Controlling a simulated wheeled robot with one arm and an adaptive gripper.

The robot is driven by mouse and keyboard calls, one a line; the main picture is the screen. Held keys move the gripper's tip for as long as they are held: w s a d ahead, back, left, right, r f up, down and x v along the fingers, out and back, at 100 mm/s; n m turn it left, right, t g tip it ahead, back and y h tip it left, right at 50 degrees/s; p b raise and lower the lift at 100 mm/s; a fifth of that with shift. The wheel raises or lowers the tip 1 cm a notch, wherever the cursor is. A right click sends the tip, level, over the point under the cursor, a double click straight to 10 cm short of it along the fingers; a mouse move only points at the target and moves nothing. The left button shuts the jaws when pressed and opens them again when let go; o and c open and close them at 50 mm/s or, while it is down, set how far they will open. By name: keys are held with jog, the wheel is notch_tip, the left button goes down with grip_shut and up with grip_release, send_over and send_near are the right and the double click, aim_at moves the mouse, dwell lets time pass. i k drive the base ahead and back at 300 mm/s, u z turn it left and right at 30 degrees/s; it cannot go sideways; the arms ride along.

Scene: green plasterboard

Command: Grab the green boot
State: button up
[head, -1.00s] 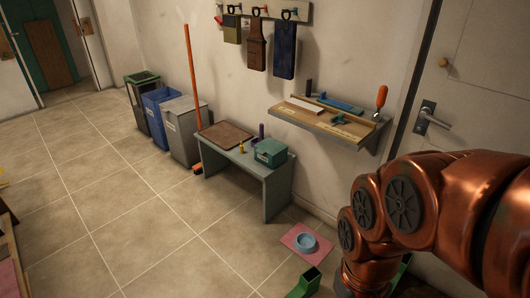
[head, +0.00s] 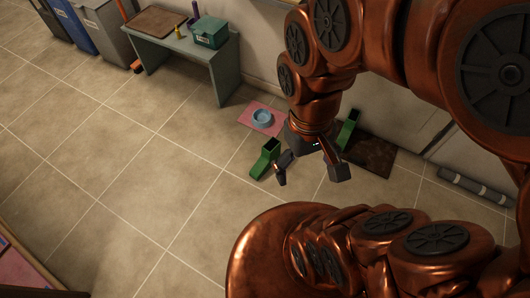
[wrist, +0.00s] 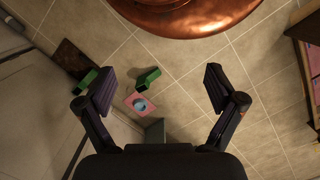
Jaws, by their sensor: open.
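Two green boots are on the floor. One boot (head: 265,158) stands on the tiles just left of my gripper in the head view; it also shows in the wrist view (wrist: 147,78), between the fingers and well below them. The other boot (head: 348,130) stands right of my gripper, by the dark mat, partly hidden by my arm; in the wrist view this boot (wrist: 88,82) lies near the left finger. My gripper (head: 312,172) points down with its fingers wide apart and nothing between them. It is above the floor and apart from both boots.
A pink mat (head: 246,117) with a blue bowl (head: 262,118) lies behind the left boot. A dark doormat (head: 370,155) lies along the wall. A grey-green bench (head: 190,50) with a green box (head: 210,32) stands behind. Open tiles lie to the left.

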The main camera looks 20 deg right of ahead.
aim_at(271, 151)
jog(key=u, duration=0.35)
jog(key=k, duration=0.4)
jog(key=u, duration=0.95)
jog(key=k, duration=0.95)
jog(key=u, duration=0.7)
jog(key=i, duration=1.4)
jog(key=z, duration=0.3)
jog(key=i, duration=1.75)
jog(key=z, duration=1)
jog(key=i, duration=1.1)
jog(key=z, duration=1.8)
jog(key=i, duration=0.7)
jog(key=z, duration=0.6)
